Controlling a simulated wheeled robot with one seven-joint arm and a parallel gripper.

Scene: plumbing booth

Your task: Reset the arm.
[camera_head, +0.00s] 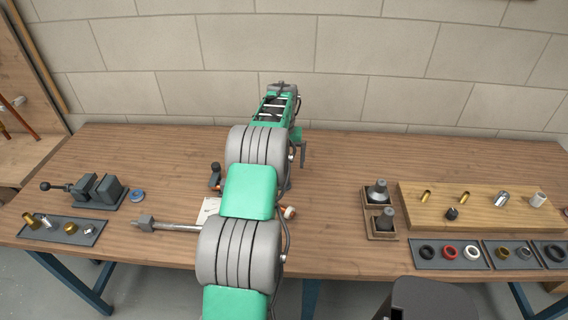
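My green and grey arm reaches from the bottom edge up over the middle of the workbench (335,180). Its far end is above the back part of the bench, near the wall. My gripper (303,154) seems to be the small dark part hanging at the right of the arm's end. Its fingers are too small and too hidden by the arm to tell whether they are open or shut. I see nothing held in it. The arm hides the middle of the bench.
A grey vise (97,189), a blue ring (137,196) and a tray of fittings (92,239) are at left. A long metal tool (175,227) lies beside the arm. A two-cone stand (370,205), fittings board (480,190) and ring trays (437,264) are at right.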

